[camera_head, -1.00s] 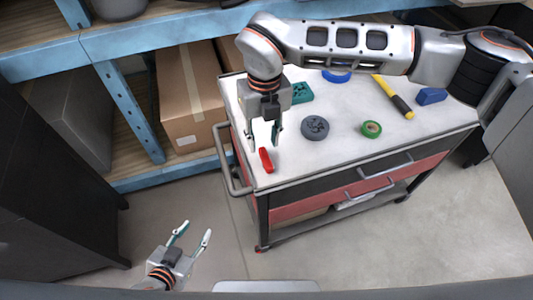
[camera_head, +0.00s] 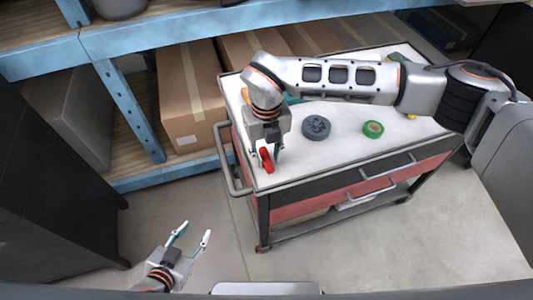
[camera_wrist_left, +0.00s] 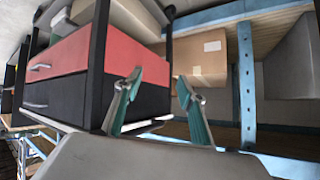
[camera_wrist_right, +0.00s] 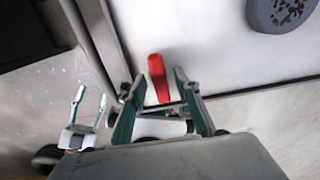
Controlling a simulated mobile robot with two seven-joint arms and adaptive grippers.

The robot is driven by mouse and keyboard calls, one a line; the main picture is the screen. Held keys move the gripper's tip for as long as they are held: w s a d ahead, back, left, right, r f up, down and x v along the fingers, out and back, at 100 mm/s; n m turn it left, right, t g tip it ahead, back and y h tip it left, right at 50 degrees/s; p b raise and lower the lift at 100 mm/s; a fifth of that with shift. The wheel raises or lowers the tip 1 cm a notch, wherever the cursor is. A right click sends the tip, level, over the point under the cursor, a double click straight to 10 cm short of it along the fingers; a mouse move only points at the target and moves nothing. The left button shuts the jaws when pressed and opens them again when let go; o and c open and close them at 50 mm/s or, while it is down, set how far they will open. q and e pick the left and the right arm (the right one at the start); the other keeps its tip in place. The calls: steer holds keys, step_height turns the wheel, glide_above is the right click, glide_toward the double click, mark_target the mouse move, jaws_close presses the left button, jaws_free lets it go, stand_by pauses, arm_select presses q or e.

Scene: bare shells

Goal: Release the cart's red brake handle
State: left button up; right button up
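The red brake handle (camera_head: 266,160) is at the near left corner of the cart top (camera_head: 295,160). My right gripper (camera_head: 270,154) is down at the handle with its fingers on either side. In the right wrist view the red handle (camera_wrist_right: 158,78) stands between the two open fingertips (camera_wrist_right: 158,82), and gaps show beside it. Whether a finger touches it I cannot tell. My left gripper (camera_head: 193,230) is open and empty above the floor, left of the cart. Its fingers (camera_wrist_left: 158,90) also show open in the left wrist view.
A grey wheel (camera_head: 316,127) and a green tape roll (camera_head: 373,129) lie on the cart top. The cart's grey push bar (camera_head: 227,160) runs along its left side. Blue shelving with a cardboard box (camera_head: 190,95) stands behind. The floor (camera_head: 200,205) left of the cart is clear.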

jaws_close()
arm_select(q)
steer(key=shift+r, duration=0.2)
arm_select(e)
steer(key=shift+n, duration=0.3)
steer(key=shift+r+n+p, duration=0.1)
steer(key=shift+n+p, duration=0.25)
steer(key=shift+n, duration=0.25)
steer(key=n, duration=0.3)
steer(key=shift+p, duration=0.4)
steer(key=shift+n, duration=1.2)
steer(key=n, duration=0.4)
arm_select(q)
steer(key=shift+s+d+r, duration=0.15)
steer(key=shift+d+r, duration=0.05)
steer(key=shift+r, duration=0.1)
arm_select(e)
steer(key=n, duration=0.6)
steer(key=shift+n, duration=0.3)
